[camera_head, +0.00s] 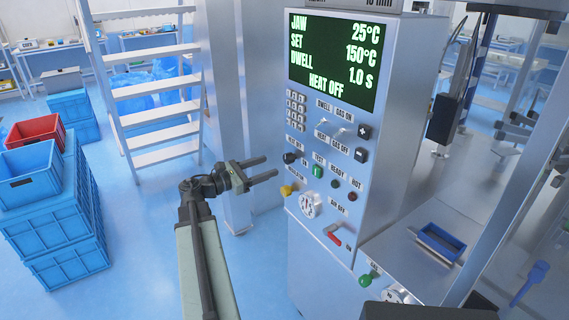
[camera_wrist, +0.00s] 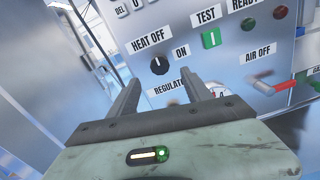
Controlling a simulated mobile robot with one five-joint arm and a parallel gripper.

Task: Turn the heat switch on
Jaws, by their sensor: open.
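The heat switch is a small black rotary knob (camera_head: 290,157) on the front panel of the grey machine (camera_head: 370,190). In the wrist view the knob (camera_wrist: 159,65) sits between the labels HEAT OFF and ON, just beyond the fingertips. The machine's display (camera_head: 335,60) reads JAW 25°C, SET 150°C, DWELL 1.0 S and HEAT OFF. My gripper (camera_head: 273,168) is open and empty, to the left of the knob and apart from it. In the wrist view its two fingers (camera_wrist: 160,80) point at the panel, one on either side below the knob.
A green TEST button (camera_head: 318,171), a yellow knob (camera_head: 286,190), a round gauge (camera_head: 310,204) and a red-handled air lever (camera_head: 334,238) are close to the switch. A white ladder (camera_head: 150,88) and stacked blue crates (camera_head: 60,240) stand left. Open floor lies between.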

